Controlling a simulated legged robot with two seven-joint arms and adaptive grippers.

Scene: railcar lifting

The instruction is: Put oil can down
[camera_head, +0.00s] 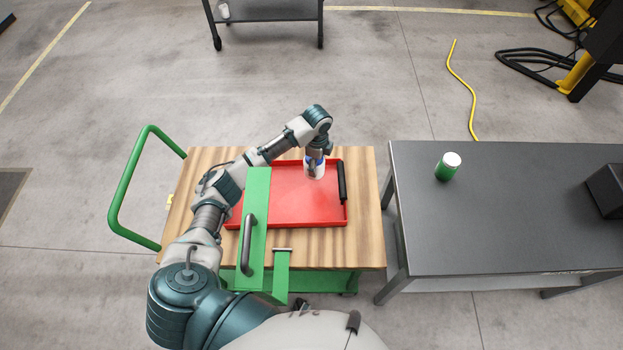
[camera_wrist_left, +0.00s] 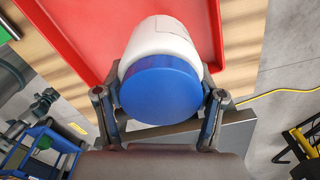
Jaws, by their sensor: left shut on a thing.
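The oil can, a white can with a blue lid (camera_wrist_left: 162,88), is between the two fingers of my left gripper (camera_wrist_left: 160,100) in the left wrist view. In the head view the can (camera_head: 314,171) shows only partly below my left gripper (camera_head: 316,160), which hides its top. It appears over the upper right part of the red tray (camera_head: 285,212); I cannot tell whether it touches the tray floor. My left gripper is shut on the can. My right gripper is not in view.
The tray lies on a wooden-topped cart (camera_head: 362,238) with a green handle (camera_head: 118,200). A grey table (camera_head: 500,220) holds a green can with white lid (camera_head: 446,170).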

